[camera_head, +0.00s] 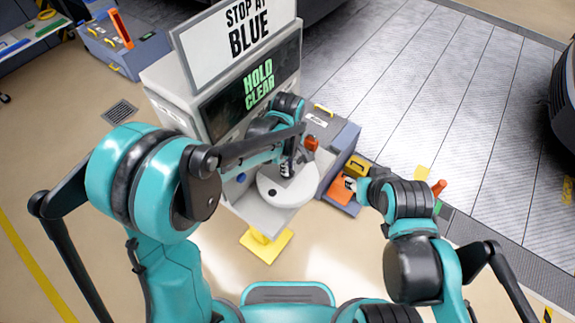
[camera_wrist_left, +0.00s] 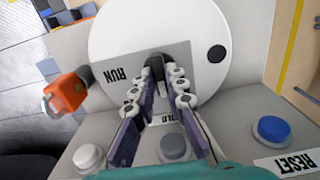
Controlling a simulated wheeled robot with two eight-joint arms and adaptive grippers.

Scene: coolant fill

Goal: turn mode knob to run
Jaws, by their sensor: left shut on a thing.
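In the left wrist view a dark mode knob (camera_wrist_left: 156,70) stands on a grey plate (camera_wrist_left: 185,55). A RUN label (camera_wrist_left: 118,75) is on the plate left of the knob, and a second label, partly hidden, lies below it. My left gripper (camera_wrist_left: 157,82) is shut on the knob, with its fingertips on either side. In the head view my left gripper (camera_head: 289,165) is at the console, and the knob is hidden there. My right gripper (camera_head: 352,185) is over an orange pad right of the console; its fingers are too small to read.
A white disc (camera_wrist_left: 115,35) lies behind the plate. An orange-headed fitting (camera_wrist_left: 66,92) sticks out at left. White (camera_wrist_left: 88,157), grey (camera_wrist_left: 174,146) and blue (camera_wrist_left: 271,130) buttons line the front. The console screen (camera_head: 258,86) reads HOLD CLEAR.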

